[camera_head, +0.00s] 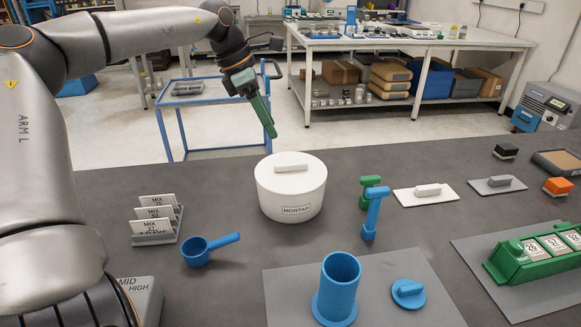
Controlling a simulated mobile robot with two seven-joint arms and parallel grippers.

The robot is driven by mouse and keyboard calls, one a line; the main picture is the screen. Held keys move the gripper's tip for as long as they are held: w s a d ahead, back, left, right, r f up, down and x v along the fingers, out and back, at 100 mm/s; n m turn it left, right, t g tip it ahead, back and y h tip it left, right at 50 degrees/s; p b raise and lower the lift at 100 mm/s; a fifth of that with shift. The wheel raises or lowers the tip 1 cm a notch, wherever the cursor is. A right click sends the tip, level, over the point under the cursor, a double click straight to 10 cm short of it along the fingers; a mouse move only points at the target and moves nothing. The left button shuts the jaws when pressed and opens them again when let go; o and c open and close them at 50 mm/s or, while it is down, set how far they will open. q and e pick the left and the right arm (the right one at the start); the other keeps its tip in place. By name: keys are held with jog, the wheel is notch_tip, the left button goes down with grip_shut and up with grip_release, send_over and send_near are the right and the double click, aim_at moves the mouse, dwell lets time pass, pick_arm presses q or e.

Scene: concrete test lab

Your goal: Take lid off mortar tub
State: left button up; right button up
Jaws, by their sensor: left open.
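The mortar tub (290,199) is a white round tub labelled MORTAR, standing upright on the dark table. Its white lid (308,176) sits on top, with a pale bar handle (291,162) across the middle. My left gripper (266,112) is above and behind the tub, slightly left of the handle. It is tilted, empty and apart from the lid. One green finger shows clearly; the other is mostly hidden. My right gripper is not in view.
A blue scoop (210,247) and a card rack (155,238) lie left of the tub. Green (369,182) and blue (374,213) upright tools stand to its right. A blue cylinder (340,285) stands in front on a grey mat (425,312). Flat trowels (425,194) lie farther right.

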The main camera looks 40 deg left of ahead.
pick_arm(q)
send_over(290, 163)
jog(key=s+a, duration=0.1)
jog(key=s, duration=0.2)
jog(key=f, duration=0.5)
jog(key=shift+w+f, duration=0.2)
jog(key=shift+w, duration=0.05)
jog(key=shift+w+a+x, duration=0.15)
jog(key=shift+x, duration=1.25)
jog(key=shift+w+a+x, duration=0.15)
jog(key=shift+x, duration=1.25)
jog(key=shift+r, duration=0.1)
grip_shut()
